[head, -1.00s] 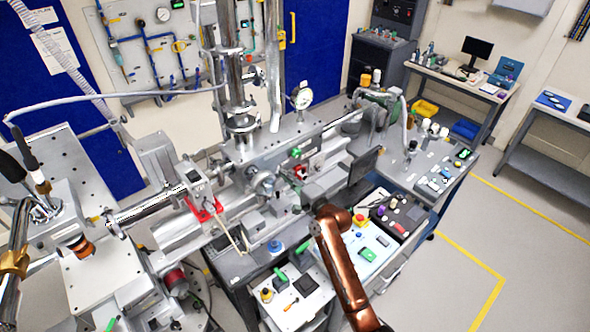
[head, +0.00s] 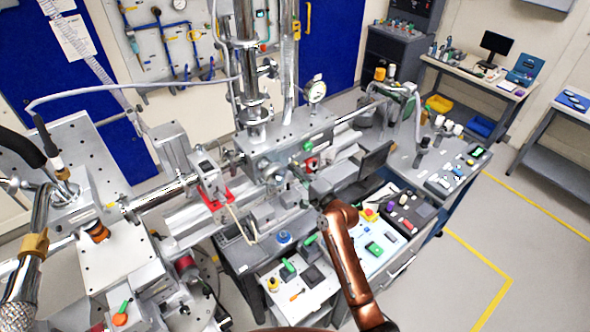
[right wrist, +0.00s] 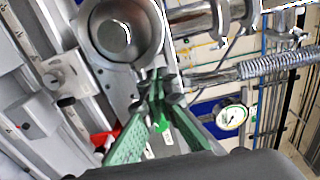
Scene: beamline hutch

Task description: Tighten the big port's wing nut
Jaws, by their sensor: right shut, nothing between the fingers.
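My right arm, copper-coloured, reaches in from the bottom of the head view to the chamber. Its gripper (head: 297,173) is small there, in front of the grey chamber and its round metal port (head: 264,168). In the right wrist view the green fingers of the right gripper (right wrist: 158,82) are closed together with nothing between them. Their tips are just below and right of a large round metal port (right wrist: 118,30). Small metal parts sit close around the tips. I cannot make out the wing nut clearly, nor whether the fingers touch it. My left gripper is not in view.
A round gauge (head: 315,89) stands behind the chamber. A red bracket (head: 215,198) is on the rail to the left. A dark monitor (head: 376,160) is close right of the gripper. Open floor is at right.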

